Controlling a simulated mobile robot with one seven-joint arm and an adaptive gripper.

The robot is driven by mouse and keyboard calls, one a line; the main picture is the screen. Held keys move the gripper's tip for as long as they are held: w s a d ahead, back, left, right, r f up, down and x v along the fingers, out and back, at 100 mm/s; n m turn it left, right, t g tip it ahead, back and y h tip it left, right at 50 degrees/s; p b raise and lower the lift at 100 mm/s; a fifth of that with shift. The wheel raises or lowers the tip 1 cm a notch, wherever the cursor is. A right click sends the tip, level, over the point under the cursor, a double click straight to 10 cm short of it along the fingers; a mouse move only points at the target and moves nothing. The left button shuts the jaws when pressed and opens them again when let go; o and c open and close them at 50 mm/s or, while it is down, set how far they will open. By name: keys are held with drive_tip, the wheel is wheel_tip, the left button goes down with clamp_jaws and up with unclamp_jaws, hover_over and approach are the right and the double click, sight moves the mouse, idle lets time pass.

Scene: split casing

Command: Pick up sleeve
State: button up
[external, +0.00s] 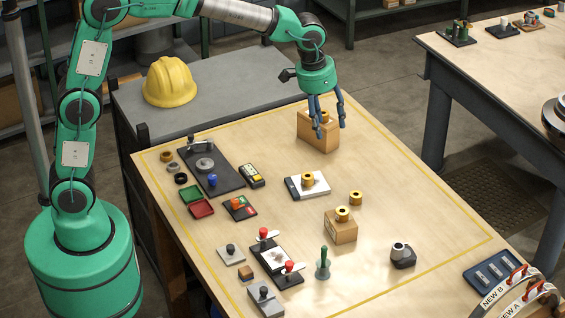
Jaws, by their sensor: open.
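Several gold sleeves with dark centres show in the external view. One sleeve (324,117) is on the tall wooden block (317,136) at the back of the table. My gripper (327,122) is open directly over that block, its blue fingers hanging down on either side of this sleeve. I cannot tell whether they touch it. A second sleeve (308,179) sits on a white pad (318,187). A third sleeve (356,198) stands on the bare table, and another sleeve (342,213) is on a lower wooden block (340,231).
The table (440,228) holds a dark fixture plate (222,180), a clamp fixture with red knobs (275,265), a green-handled tool (323,264) and a blue tray (493,272). A yellow helmet (170,82) lies on the grey cabinet (228,95). The table's right side is mostly clear.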

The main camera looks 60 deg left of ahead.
drive_tip(key=w+d+f+g+p, duration=0.1)
drive_tip(key=w+d+f+p, duration=0.3)
drive_tip(key=w+d+f, duration=0.65)
drive_tip(key=g+p, duration=0.1)
drive_tip(key=p, duration=0.2)
hover_over(397, 251)
drive_tip(key=w+a, duration=0.1)
wheel_tip(397, 251, down, 13)
drive_tip(key=shift+a+y, duration=0.1)
drive_tip(key=shift+y, duration=0.2)
drive_tip(key=shift+f, duration=0.15)
drive_tip(key=shift+w+f+p, duration=0.1)
drive_tip(key=shift+f+p, duration=0.25)
drive_tip(key=shift+f, duration=3.8)
drive_tip(key=shift+f, duration=0.15)
drive_tip(key=shift+a+f+p, duration=0.1)
drive_tip(key=shift+f+p, duration=0.6)
drive_tip(key=shift+f, duration=1.8)
